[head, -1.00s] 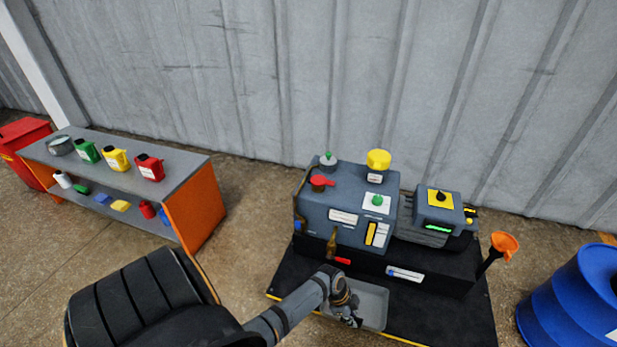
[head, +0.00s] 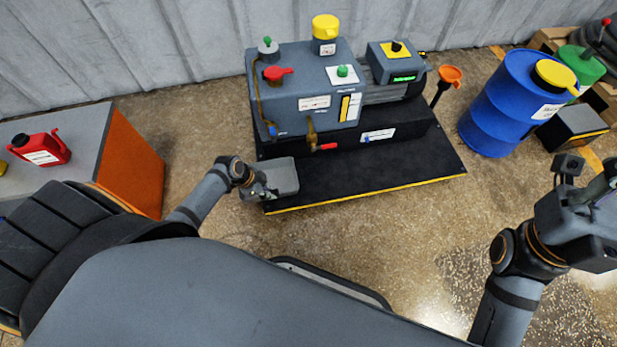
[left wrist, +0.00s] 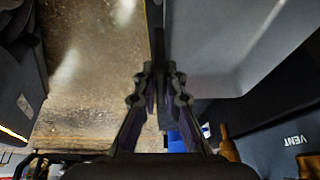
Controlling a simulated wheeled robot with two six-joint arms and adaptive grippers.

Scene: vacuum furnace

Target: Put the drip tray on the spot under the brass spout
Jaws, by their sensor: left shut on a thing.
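The drip tray (head: 284,176) is a shallow grey tray at the left end of the pump's black base in the head view. My left gripper (head: 262,192) is shut on its left rim. In the left wrist view the fingers (left wrist: 160,75) pinch the wall of the tray (left wrist: 235,45). The brass spout (head: 311,134) points down from the pump's front, a little right of and behind the tray; it also shows in the left wrist view (left wrist: 229,148). I cannot tell whether the tray touches the base. No marked spot shows. My right gripper (head: 588,185) is at the right edge, away from the tray.
The grey pump (head: 305,90) stands on the black base (head: 390,180) with a yellow front edge. A red lever (head: 327,147) is beside the spout. An orange funnel (head: 450,75) and a blue drum (head: 515,105) stand right. An orange-sided shelf (head: 132,165) stands left. Base right of the tray is clear.

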